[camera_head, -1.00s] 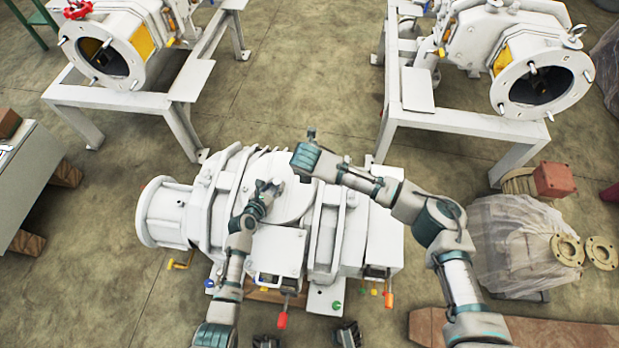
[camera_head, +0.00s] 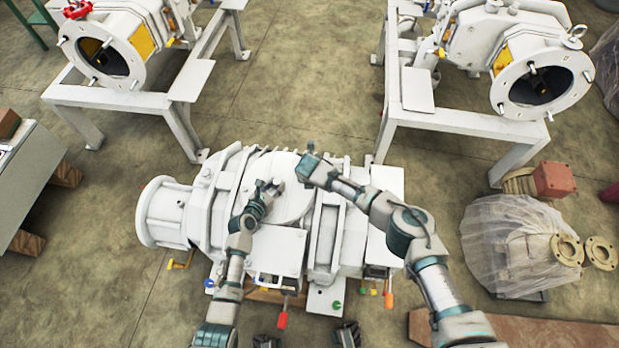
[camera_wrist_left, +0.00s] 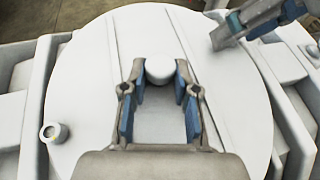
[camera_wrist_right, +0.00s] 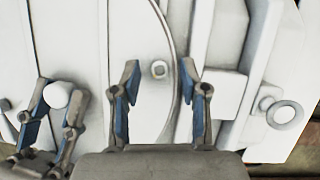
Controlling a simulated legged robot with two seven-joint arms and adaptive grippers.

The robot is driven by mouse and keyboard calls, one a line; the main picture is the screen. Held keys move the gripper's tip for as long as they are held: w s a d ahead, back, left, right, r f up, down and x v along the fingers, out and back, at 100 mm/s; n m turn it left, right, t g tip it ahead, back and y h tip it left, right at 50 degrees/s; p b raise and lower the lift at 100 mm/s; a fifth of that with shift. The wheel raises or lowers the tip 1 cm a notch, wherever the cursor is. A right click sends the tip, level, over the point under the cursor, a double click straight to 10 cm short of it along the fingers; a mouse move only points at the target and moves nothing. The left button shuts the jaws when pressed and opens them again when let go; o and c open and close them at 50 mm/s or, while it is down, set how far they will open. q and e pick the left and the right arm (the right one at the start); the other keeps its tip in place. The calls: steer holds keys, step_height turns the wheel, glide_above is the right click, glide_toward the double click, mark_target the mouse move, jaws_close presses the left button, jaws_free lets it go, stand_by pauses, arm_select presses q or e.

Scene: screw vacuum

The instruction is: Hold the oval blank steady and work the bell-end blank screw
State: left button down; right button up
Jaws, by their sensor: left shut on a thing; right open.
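The oval blank (camera_head: 291,206) is a large round white cover on top of the white vacuum pump. It also fills the left wrist view (camera_wrist_left: 95,80). My left gripper (camera_head: 271,187) is shut on its rounded white knob (camera_wrist_left: 160,69). My right gripper (camera_wrist_right: 159,64) is open above the cover's edge. In the right wrist view, a small pale screw head (camera_wrist_right: 158,69) shows between its spread fingers, apart from both. A second screw (camera_wrist_left: 54,132) stands at the opposite edge. In the head view, my right wrist hides the right fingertips.
Raised white ribs (camera_head: 344,225) flank the cover. Two more white pumps stand on frames behind, left (camera_head: 105,55) and right (camera_head: 540,75). A plastic-wrapped part (camera_head: 505,245) sits on the floor at right. My two hands are close together over the cover.

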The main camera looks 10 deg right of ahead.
jaws_close()
steer(key=shift+m, duration=0.4)
steer(key=m, duration=0.1)
steer(key=m+h, duration=0.1)
steer(key=m, duration=0.1)
steer(key=shift+w+a+h, duration=0.1)
steer(key=shift+a+h, duration=0.1)
steer(key=shift+h, duration=0.1)
steer(key=shift+w+m+g+h, duration=0.2)
steer(key=shift+m+g+h, duration=0.1)
steer(key=shift+m, duration=0.6)
steer(key=shift+a, duration=0.1)
steer(key=shift+s+m, duration=0.1)
steer(key=shift+m, duration=0.3)
